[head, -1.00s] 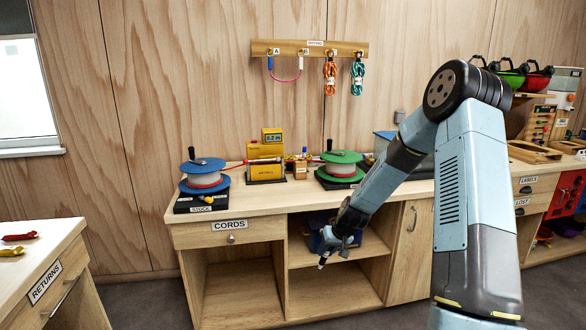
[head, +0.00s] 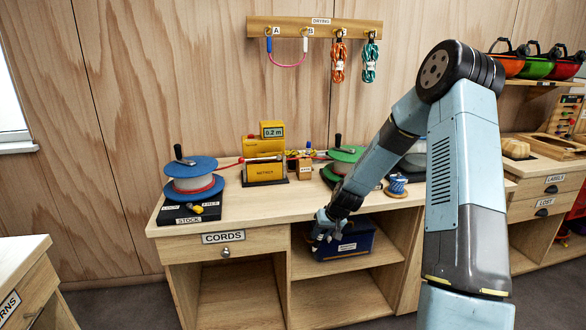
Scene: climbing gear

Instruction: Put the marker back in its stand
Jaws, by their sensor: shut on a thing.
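My gripper (head: 322,236) is at the front of the open shelf under the workbench, in front of a dark blue box. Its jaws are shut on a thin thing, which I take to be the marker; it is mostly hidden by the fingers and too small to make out. A small wooden block (head: 304,170) with an unreadable label stands on the bench beside the yellow machine. It may be the marker's stand; I cannot tell. Small blue and red items show above or behind it.
The yellow machine (head: 265,171) stands between a blue reel (head: 191,178) and a green reel (head: 343,154). A small blue spool (head: 397,184) sits further right. The dark blue box (head: 345,243) fills part of the shelf. The bench front between the reels is clear.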

